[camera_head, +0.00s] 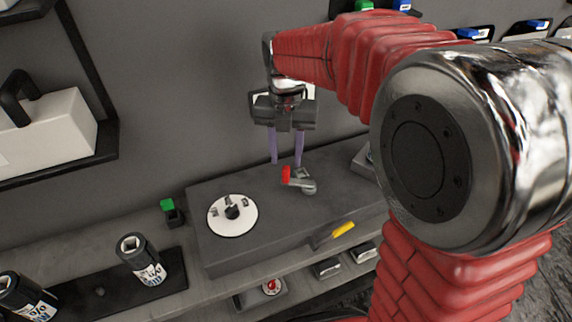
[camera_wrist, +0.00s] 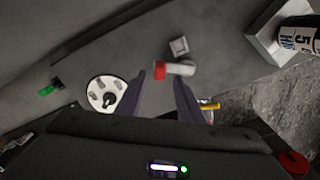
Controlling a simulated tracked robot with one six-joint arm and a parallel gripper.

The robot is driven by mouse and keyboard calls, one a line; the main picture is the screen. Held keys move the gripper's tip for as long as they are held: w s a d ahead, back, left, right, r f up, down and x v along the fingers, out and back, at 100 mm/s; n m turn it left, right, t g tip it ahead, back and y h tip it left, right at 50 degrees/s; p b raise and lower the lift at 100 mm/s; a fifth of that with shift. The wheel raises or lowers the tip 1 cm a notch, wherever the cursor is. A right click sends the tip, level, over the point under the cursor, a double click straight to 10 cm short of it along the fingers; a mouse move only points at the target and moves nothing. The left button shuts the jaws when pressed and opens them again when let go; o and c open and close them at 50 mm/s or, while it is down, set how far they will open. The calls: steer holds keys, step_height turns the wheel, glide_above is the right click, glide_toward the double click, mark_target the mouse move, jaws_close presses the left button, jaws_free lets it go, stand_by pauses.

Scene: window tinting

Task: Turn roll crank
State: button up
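The roll crank (camera_head: 306,186) is a short grey metal arm with a red handle (camera_head: 286,175), on top of a grey box-like unit (camera_head: 260,250). In the wrist view the crank (camera_wrist: 178,69) lies sideways, its red end at the left. My gripper (camera_head: 286,163) has two purple fingers pointing down, spread apart with nothing held. In the head view the fingertips are above and beside the red handle. In the wrist view the red end appears in the gap between the fingers (camera_wrist: 159,77); I cannot tell the exact height gap.
A white dial (camera_head: 232,215) with a black knob is left of the crank. A yellow lever (camera_head: 343,229) is on the unit's front edge. A green-topped piece (camera_head: 168,205) stands at the unit's left. Black labelled rolls (camera_head: 142,260) stand on a dark tray at lower left.

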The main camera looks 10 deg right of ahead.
step_height(320, 180, up, 8)
steer(key=shift+s+r, duration=0.15)
steer(key=shift+r, duration=0.05)
steer(key=shift+s, duration=0.1)
stand_by(0.9)
steer(key=s+d+f+m+t, duration=0.2)
steer(key=s+m, duration=0.7)
steer(key=m, duration=0.7)
steer(key=s+d+f+m+t, duration=0.2)
steer(key=s+m, duration=0.8)
steer(key=m, duration=0.6)
steer(key=shift+d+t, duration=0.8)
steer(key=shift+d, duration=0.2)
